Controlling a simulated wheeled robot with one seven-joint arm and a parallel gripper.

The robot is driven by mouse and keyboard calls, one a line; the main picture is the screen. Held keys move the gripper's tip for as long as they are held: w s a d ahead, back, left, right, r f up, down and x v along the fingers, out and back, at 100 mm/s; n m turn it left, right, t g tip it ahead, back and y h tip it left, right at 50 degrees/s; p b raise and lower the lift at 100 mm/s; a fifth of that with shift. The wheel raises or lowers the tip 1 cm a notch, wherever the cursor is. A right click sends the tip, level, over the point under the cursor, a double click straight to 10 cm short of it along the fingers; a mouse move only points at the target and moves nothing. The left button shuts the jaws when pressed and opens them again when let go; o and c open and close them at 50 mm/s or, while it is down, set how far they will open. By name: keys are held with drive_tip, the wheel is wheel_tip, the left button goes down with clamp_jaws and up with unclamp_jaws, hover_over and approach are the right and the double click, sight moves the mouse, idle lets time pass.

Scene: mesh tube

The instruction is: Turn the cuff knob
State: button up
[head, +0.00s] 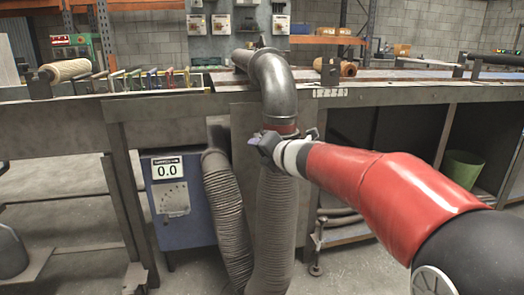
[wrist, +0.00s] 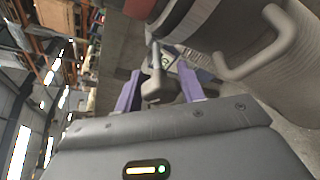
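The cuff (head: 281,128) joins the dark metal elbow pipe (head: 270,80) to the grey corrugated hose (head: 275,220) in the head view. In the wrist view the cuff (wrist: 190,18) is at the top, with a dark and a reddish band. The grey cuff knob (wrist: 155,82) hangs from it on a thin stem. My gripper (wrist: 158,70) is open, with one purple finger on each side of the knob and gaps visible beside it. In the head view my gripper (head: 260,142) is at the cuff's left side; I cannot make out the knob there.
A grey loop handle (wrist: 262,52) stands out right of the knob in the wrist view. A second hose (head: 227,210) and a blue box reading 0.0 (head: 168,170) are left of the cuff. The workbench (head: 175,108) runs behind. A green bin (head: 462,168) sits under it.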

drive_tip(key=shift+s+d, duration=0.1)
drive_tip(key=v, duration=0.7)
drive_tip(key=shift+s+p, duration=0.3)
drive_tip(key=shift+d+r, duration=0.1)
drive_tip(key=shift+d, duration=0.1)
drive_tip(key=s+d+f+m+t+h, duration=0.1)
drive_tip(key=s+d+m+h, duration=0.4)
drive_tip(key=d+m, duration=0.3)
drive_tip(key=s+d+f+m+h, duration=0.1)
drive_tip(key=s+d+m+h, duration=0.35)
drive_tip(key=d+m, duration=0.4)
drive_tip(key=s+a+f+m+g, duration=0.1)
drive_tip(key=s+f+m+g, duration=0.3)
drive_tip(key=s+f+m, duration=0.3)
drive_tip(key=s+f+m+g+y, duration=0.1)
drive_tip(key=s+f+m+g, duration=0.3)
drive_tip(key=s, duration=0.9)
wheel_tip(320, 180, down, 4)
drive_tip(key=m, duration=0.4)
drive_tip(key=shift+s+a+r+m, duration=0.25)
drive_tip(key=shift+s+a+m, duration=0.1)
drive_tip(key=shift+s+a, duration=0.05)
